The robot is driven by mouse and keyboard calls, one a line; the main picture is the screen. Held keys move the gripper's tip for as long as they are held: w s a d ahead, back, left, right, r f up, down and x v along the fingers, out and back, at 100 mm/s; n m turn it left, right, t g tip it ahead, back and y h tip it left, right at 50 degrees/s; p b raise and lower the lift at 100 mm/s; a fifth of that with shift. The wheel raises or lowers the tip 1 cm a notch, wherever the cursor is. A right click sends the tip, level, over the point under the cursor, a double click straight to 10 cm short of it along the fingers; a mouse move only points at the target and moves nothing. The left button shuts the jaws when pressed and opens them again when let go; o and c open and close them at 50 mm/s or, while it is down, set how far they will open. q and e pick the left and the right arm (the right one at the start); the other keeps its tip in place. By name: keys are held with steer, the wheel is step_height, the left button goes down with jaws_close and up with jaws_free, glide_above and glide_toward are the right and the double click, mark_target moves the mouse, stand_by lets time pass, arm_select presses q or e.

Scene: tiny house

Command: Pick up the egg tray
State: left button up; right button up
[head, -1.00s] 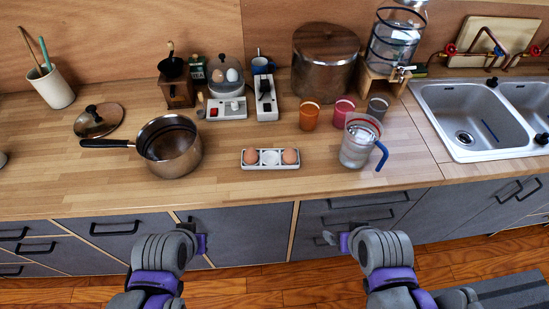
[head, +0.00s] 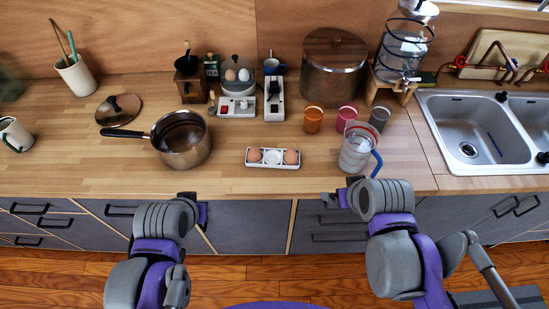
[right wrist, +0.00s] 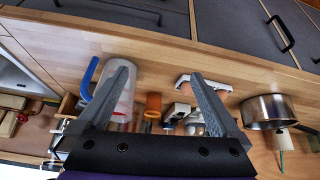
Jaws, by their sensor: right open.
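The egg tray (head: 261,164) is a small white tray near the front edge of the wooden counter. It holds two brown eggs, one at each end, with an empty middle cup between them. My right gripper (head: 338,199) is in front of the counter edge, to the right of the tray and apart from it. In the right wrist view its two fingers (right wrist: 160,95) are spread with nothing between them up close, and the egg tray (right wrist: 184,80) shows beyond, partly hidden by a finger. My left gripper (head: 200,212) is in front of the drawers, left of the tray; its fingers are mostly hidden.
A clear jug (head: 355,152) with a blue handle stands just right of the tray. A steel saucepan (head: 184,150) stands to its left. Several cups, including an orange one (head: 313,121), and an egg cooker (head: 237,88) are behind. Counter (head: 225,178) in front of the tray is clear.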

steer(key=w+a+r+n+g+y+b, duration=0.1)
steer(key=w+a+n+g+y+b, duration=0.2)
steer(key=w+n, duration=0.55)
steer(key=n+g+y+b, duration=0.1)
steer(key=n+g+b, duration=0.2)
steer(key=n, duration=0.4)
glide_toward(289, 153)
steer(key=x, duration=0.5)
steer(key=shift+w+d+f, duration=0.1)
steer(key=shift+d+f, duration=0.05)
steer(key=shift+f, duration=0.1)
steer(key=shift+x, duration=2.75)
steer(key=c, duration=1.2)
arm_select(q)
steer(key=s+f+g, duration=0.1)
steer(key=s+f, duration=0.3)
steer(key=f, duration=0.5)
arm_select(e)
step_height(289, 153, up, 10)
steer(key=shift+r, duration=0.1)
